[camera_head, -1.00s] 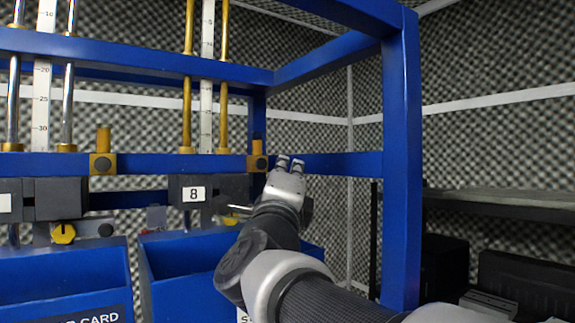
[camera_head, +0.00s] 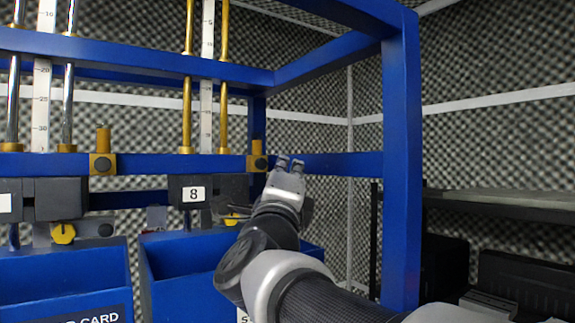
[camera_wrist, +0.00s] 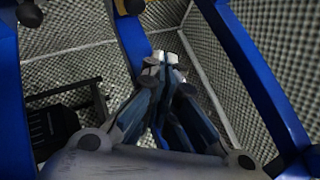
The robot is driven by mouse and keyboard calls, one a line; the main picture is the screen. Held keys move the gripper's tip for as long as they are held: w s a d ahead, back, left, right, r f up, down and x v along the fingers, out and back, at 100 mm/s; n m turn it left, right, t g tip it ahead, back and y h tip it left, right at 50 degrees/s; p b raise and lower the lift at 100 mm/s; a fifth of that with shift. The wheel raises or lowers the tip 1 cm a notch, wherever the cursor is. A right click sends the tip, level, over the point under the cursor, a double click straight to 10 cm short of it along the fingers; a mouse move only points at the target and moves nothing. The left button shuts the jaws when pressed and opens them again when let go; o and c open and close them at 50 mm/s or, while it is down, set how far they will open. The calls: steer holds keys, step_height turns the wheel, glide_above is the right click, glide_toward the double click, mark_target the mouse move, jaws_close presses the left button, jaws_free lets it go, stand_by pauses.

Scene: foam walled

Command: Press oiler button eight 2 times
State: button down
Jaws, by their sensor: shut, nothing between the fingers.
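The plate marked 8 (camera_head: 193,194) sits on a dark block under the blue rail in the head view. To its right, a brass block with a dark round button (camera_head: 258,162) is on the rail; I cannot tell for certain that this is oiler button eight. My gripper (camera_head: 290,162) is shut and empty, just right of that brass block, with its tips pointing up and away. Whether it touches the block or rail cannot be told. In the wrist view the closed fingertips (camera_wrist: 165,58) are near a blue beam. A yellow knob (camera_head: 232,219) shows partly, left of my wrist.
A blue post (camera_head: 401,160) stands right of my arm. Blue bins (camera_head: 65,280) hang below the rail at left. Another brass block with a dark button (camera_head: 102,164) is further left. A dark shelf (camera_head: 500,205) is at right.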

mark_target(261, 164)
steer(key=shift+s+d, duration=0.1)
steer(key=s+d+b, duration=0.2)
steer(key=s+b, duration=0.1)
stand_by(0.5)
steer(key=shift+w+a, duration=0.1)
steer(key=w+a+p, duration=0.3)
steer(key=w+a, duration=0.1)
steer(key=w, duration=0.3)
steer(key=shift+a, duration=0.35)
steer(key=shift+w+a, duration=0.1)
steer(key=shift+w, duration=0.05)
stand_by(1.1)
